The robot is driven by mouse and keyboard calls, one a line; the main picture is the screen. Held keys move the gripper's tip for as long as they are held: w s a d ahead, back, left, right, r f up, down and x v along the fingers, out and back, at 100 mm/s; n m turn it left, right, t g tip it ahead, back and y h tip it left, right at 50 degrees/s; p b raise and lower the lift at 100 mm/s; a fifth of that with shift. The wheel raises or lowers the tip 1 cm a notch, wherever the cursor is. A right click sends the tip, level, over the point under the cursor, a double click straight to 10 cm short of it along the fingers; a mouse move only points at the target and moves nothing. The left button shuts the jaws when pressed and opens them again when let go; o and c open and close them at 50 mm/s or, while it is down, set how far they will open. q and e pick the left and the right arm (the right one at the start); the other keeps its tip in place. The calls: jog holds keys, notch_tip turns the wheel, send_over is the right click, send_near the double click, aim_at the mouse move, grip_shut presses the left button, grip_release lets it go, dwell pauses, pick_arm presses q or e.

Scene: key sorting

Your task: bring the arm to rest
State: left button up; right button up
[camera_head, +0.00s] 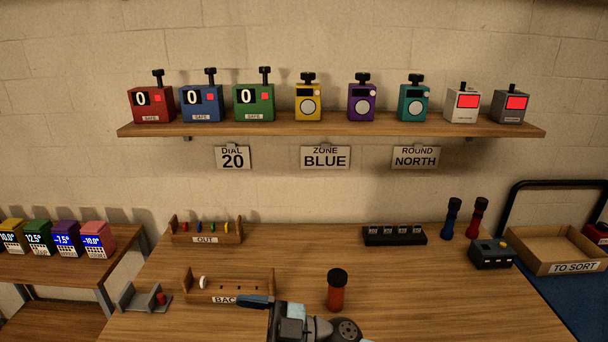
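One of my arms shows at the bottom centre, probably the right one. Its gripper (258,301) points left, over the front of the BACK rack (262,285). A dark blue finger-like part shows at its tip, and I cannot tell whether the gripper is open or shut, or holds anything. My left gripper is not in view.
A red cylinder with a black cap (336,292) stands upright close right of the arm. The OUT rack (208,238), a black block (394,236) and a dark blue box (490,254) are farther back. The table's right front (450,300) is clear.

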jog(key=d+f+m+t+h, duration=1.2)
jog(key=d+f+m+t, duration=0.2)
jog(key=d+m+t, duration=0.4)
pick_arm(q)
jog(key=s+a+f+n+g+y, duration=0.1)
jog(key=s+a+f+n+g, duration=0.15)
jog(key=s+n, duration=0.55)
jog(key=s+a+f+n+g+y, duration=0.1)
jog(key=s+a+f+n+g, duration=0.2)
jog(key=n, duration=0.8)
pick_arm(e)
jog(key=s+d+f+m+g+h, duration=0.2)
jog(key=s+d+f+g+h, duration=0.1)
jog(key=s+d+f, duration=0.3)
jog(key=s+d+f+m+g+h, duration=0.1)
jog(key=s+d+f+g+h, duration=0.2)
jog(key=s+f, duration=0.4)
pick_arm(q)
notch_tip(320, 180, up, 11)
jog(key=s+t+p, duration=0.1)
jog(key=p, duration=1.2)
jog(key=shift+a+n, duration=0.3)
pick_arm(e)
notch_tip(320, 180, up, 10)
jog(key=d, duration=0.2)
jog(key=shift+s+f, duration=0.2)
jog(key=shift+s, duration=0.15)
